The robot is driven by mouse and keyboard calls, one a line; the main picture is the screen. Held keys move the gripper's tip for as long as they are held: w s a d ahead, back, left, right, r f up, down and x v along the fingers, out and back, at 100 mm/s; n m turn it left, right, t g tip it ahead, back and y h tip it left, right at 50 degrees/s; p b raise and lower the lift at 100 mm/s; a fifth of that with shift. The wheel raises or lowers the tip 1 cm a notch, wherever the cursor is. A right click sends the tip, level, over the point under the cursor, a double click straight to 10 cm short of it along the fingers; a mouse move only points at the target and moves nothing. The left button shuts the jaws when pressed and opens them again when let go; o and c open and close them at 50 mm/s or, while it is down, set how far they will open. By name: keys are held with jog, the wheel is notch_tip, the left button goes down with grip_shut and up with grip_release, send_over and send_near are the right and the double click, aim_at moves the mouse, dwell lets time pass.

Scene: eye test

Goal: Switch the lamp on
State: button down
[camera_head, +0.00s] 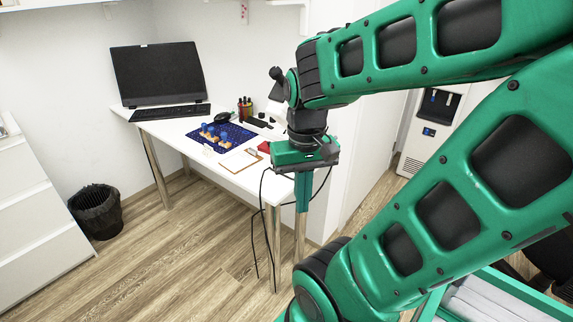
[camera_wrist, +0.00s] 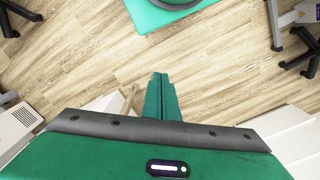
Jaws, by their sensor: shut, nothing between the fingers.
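I cannot make out a lamp for sure in either view. A pale shape (camera_head: 277,93) shows beside my arm above the desk's right end, but my arm covers much of that area and I cannot tell what it is. My gripper (camera_head: 302,208) points down just off the right end of the white desk (camera_head: 228,178), with its fingers shut and empty. In the wrist view the green fingers (camera_wrist: 160,76) are together over bare wood floor.
On the desk are a monitor (camera_head: 158,73), a keyboard (camera_head: 170,112), a blue mat (camera_head: 220,132) with small things on it, a clipboard (camera_head: 240,160) and a pen holder (camera_head: 245,110). Black cables (camera_head: 262,230) hang at its right end. A bin (camera_head: 97,211) stands left. Floor ahead is free.

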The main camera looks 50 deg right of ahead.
jog(key=w+d+f+m+g+h, duration=0.2)
jog(key=w+d+f+m+h, duration=0.55)
jog(key=w+d+m, duration=0.4)
jog(key=w+d+f+t+h, duration=0.1)
jog(key=w+t+h, duration=0.3)
jog(key=w, duration=0.9)
jog(key=d+h, duration=0.1)
jog(key=h, duration=0.2)
jog(key=shift+f, duration=0.25)
jog(key=shift+d+m+h, duration=0.2)
jog(key=shift+m+h, duration=0.05)
